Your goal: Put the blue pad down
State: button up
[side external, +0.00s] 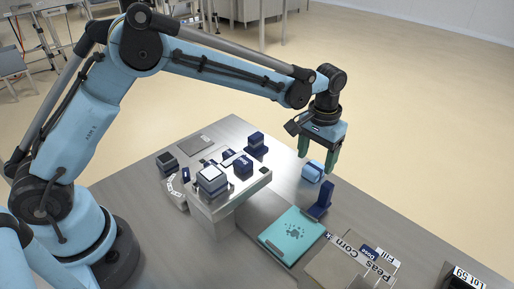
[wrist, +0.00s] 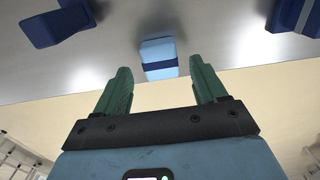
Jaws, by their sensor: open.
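The blue pad (side external: 312,171) is a light blue block with a dark blue band, resting on the steel table. It also shows in the wrist view (wrist: 158,58), just beyond the fingertips and between them. My gripper (side external: 317,162) has green fingers spread apart above and around the pad's place, with nothing held between them. In the wrist view the open fingers (wrist: 162,78) stand clear of the pad on both sides, with a gap to it.
A dark blue stand (side external: 321,202) is close in front of the pad. A teal board (side external: 292,236) lies nearer the camera. A raised steel platform (side external: 224,199) with several blue-and-white blocks stands to the left. Labelled bins (side external: 340,270) are at the front right.

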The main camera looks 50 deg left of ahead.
aim_at(314, 167)
jog(key=s+a+r+t, duration=0.1)
jog(key=s+a+r, duration=0.15)
jog(key=r, duration=0.45)
jog(key=s+a+r+t, duration=0.1)
jog(key=s+a+r, duration=0.15)
jog(key=r, duration=0.45)
jog(key=s+a+f+t, duration=0.2)
jog(key=s+a, duration=0.2)
jog(key=s, duration=0.3)
jog(key=s+a+f+t, duration=0.2)
jog(key=s+a+t, duration=0.1)
jog(key=s+a, duration=0.2)
jog(key=shift+s+a, duration=0.25)
jog(key=shift+s, duration=1)
jog(key=shift+o, duration=0.5)
jog(key=shift+r, duration=0.1)
jog(key=shift+w, duration=0.1)
